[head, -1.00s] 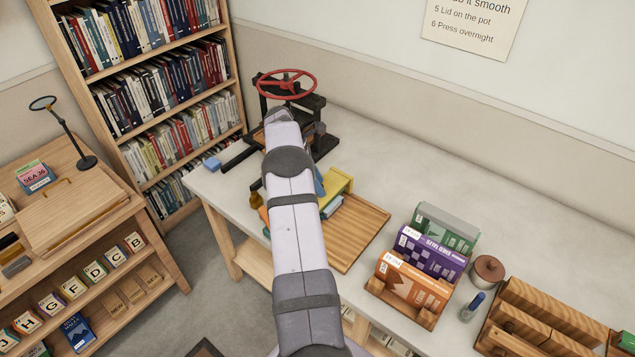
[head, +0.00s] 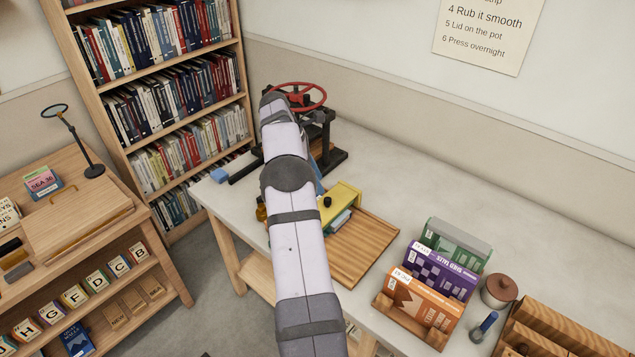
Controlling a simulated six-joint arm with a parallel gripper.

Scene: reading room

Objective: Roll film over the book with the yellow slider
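A yellow slider (head: 342,200) with a small black knob stands at the left end of a wooden board (head: 368,250) on the bench. A light blue-grey edge (head: 338,222), perhaps the book, shows just under and in front of it; I cannot tell how far it reaches. My arm crosses the middle of the head view and covers the area left of the slider. No film can be made out. My gripper is hidden behind my arm, so its fingers and anything in them do not show.
A black press with a red wheel (head: 300,97) stands at the back. Green, purple and orange books (head: 425,305) stand in a wooden rack at right, beside a brown pot (head: 499,290) and a blue-handled tool (head: 484,326). The bench behind the board is clear.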

